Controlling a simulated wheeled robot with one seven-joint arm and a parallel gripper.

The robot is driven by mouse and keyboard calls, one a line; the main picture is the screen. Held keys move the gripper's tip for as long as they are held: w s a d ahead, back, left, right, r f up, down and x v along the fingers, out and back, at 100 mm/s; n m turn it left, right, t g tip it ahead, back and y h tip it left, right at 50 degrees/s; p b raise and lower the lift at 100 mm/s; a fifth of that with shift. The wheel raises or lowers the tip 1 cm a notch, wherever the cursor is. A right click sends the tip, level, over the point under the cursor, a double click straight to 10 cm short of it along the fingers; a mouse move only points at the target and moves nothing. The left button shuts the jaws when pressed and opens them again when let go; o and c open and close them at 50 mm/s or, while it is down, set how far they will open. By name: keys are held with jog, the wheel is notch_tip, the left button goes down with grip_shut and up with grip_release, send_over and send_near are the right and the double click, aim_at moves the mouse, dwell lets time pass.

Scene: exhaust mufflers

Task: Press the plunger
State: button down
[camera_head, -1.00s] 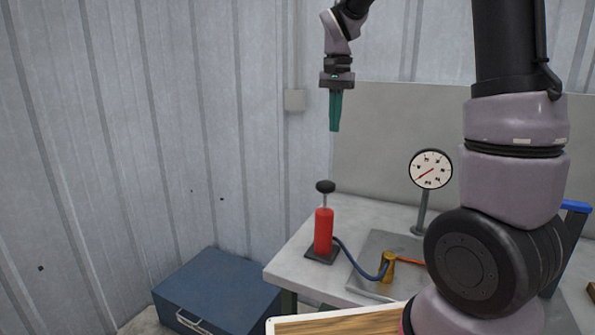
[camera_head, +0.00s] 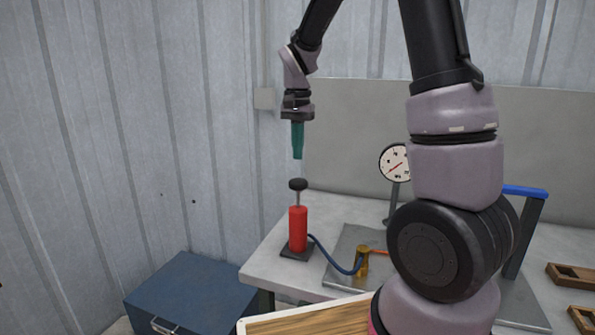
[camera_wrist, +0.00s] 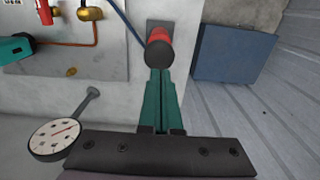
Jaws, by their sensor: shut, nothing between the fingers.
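The plunger is a black knob (camera_head: 298,184) on a thin rod, raised above a red pump cylinder (camera_head: 298,229) that stands upright at the bench's left corner. My gripper (camera_head: 297,157) points straight down with its green fingers shut and empty. In the head view its tips are a short gap above the knob. In the wrist view the black knob (camera_wrist: 159,55) appears just beyond the fingertips (camera_wrist: 160,72), with the red cylinder partly hidden behind it.
A blue hose (camera_head: 335,262) runs from the pump to a brass fitting (camera_head: 362,262) on a metal plate. A round gauge (camera_head: 396,162) stands behind on a post. A blue chest (camera_head: 190,290) is on the floor at left. A wooden-topped board (camera_head: 310,325) is in front.

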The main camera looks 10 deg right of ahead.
aim_at(298, 180)
notch_tip(298, 180, down, 6)
jog(key=shift+f, duration=0.1)
dwell(0.4)
notch_tip(298, 180, down, 5)
jog(key=shift+f, duration=0.1)
jog(key=shift+s+f, duration=0.15)
notch_tip(298, 180, up, 14)
dwell(0.8)
jog(key=shift+r, duration=0.25)
dwell(0.5)
